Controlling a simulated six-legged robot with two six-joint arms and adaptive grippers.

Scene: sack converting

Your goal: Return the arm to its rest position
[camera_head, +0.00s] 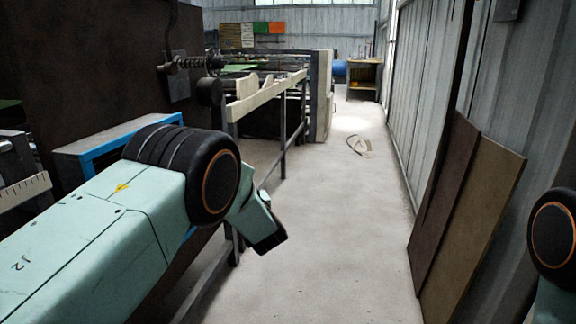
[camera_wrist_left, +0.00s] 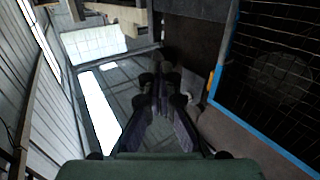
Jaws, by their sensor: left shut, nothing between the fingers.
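My left arm (camera_head: 110,235) comes in from the left in the head view, bent at a dark round joint, with a short link hanging toward the floor. Its gripper does not show in that view. In the left wrist view my left gripper (camera_wrist_left: 160,85) is shut, its dark fingertips together with nothing between them. A small part of my right arm (camera_head: 553,240) shows at the right edge of the head view. The right gripper is out of view.
A blue-edged frame (camera_head: 88,150) stands close beside my left arm, and it also shows in the left wrist view (camera_wrist_left: 218,75). A railing (camera_head: 262,95) runs beyond. Brown panels (camera_head: 470,215) lean on the right wall. The concrete floor (camera_head: 335,215) between is clear; a small loop (camera_head: 359,146) lies farther back.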

